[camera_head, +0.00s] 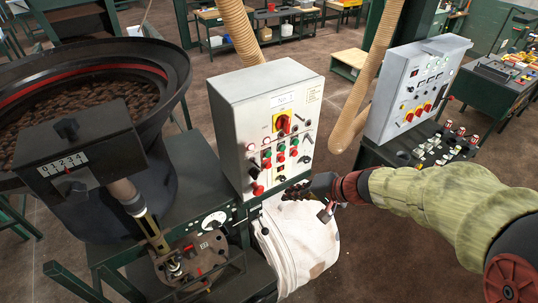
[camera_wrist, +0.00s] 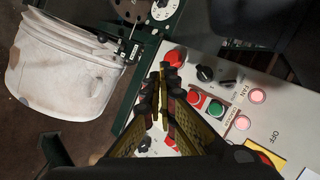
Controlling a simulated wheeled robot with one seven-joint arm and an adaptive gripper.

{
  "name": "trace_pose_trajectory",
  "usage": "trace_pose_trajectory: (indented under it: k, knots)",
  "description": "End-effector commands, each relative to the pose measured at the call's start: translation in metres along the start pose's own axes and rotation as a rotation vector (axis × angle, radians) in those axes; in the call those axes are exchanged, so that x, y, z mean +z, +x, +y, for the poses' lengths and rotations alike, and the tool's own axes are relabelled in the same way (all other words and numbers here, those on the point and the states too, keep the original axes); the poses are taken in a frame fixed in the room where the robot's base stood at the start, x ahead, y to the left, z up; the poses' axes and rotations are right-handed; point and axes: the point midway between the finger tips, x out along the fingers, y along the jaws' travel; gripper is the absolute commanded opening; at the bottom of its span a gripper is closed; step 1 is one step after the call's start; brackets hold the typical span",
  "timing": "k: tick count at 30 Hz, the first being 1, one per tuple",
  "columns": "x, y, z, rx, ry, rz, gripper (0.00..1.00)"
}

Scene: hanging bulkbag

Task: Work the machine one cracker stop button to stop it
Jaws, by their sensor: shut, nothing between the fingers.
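The grey control box (camera_head: 268,85) stands in the middle of the head view, its front carrying lamps, knobs and red and green buttons. In the wrist view a red button (camera_wrist: 194,97) sits beside a green button (camera_wrist: 216,107), in the row whose label appears to read CRACKER. This red button also shows low on the panel in the head view (camera_head: 266,163). My gripper (camera_head: 286,194) is shut and empty near the box's lower right edge. In the wrist view its fingertips (camera_wrist: 163,72) lie left of the red button, apparently apart from it, and cover part of the panel.
A red mushroom button (camera_wrist: 175,57) is close to the fingertips. A black knob (camera_wrist: 205,73) sits in the FAN row. A white bulk bag (camera_head: 300,245) hangs below the box. A second control cabinet (camera_head: 415,85) stands right, past a beige hose (camera_head: 365,85).

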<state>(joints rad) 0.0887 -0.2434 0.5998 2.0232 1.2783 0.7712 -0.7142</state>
Motion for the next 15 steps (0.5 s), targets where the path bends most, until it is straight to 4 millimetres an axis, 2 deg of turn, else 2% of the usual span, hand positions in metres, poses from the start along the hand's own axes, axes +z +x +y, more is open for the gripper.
trace_pose_trajectory:
  k: [15]
  knots:
    - [-0.0045,0.0024,-0.0028,-0.005,0.007,0.004,0.0]
